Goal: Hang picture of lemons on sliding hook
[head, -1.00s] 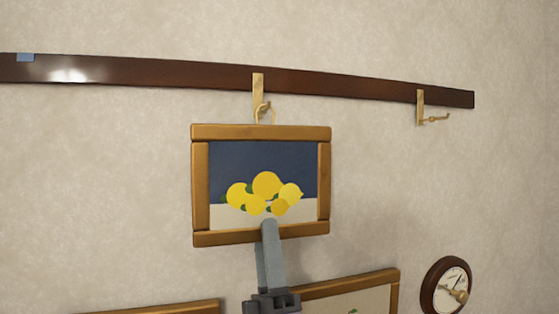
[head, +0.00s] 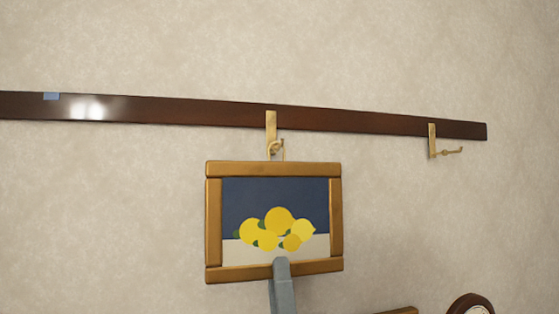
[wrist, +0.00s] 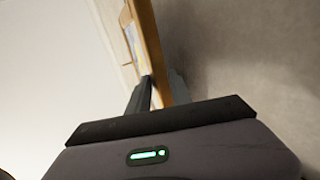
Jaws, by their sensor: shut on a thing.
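The picture of lemons (head: 278,168), in a wooden frame, is upright below the dark rail (head: 190,110) in the head view. A brass hook (head: 271,125) on the rail is right above it, and a thin hanging loop on top of the frame overlaps the hook's lower end. I cannot tell whether the loop is over the hook. My gripper (head: 281,268) is shut on the bottom edge of the frame. In the wrist view, my gripper's fingers (wrist: 160,92) are on either side of the wooden frame (wrist: 152,45). A second brass hook (head: 433,141) is farther right, empty.
A small blue mark (head: 51,96) is on the rail's left part. Part of a round dark-rimmed dial (head: 472,304) and the corner of another wooden frame (head: 400,311) show at the bottom right. The wall around the picture is clear.

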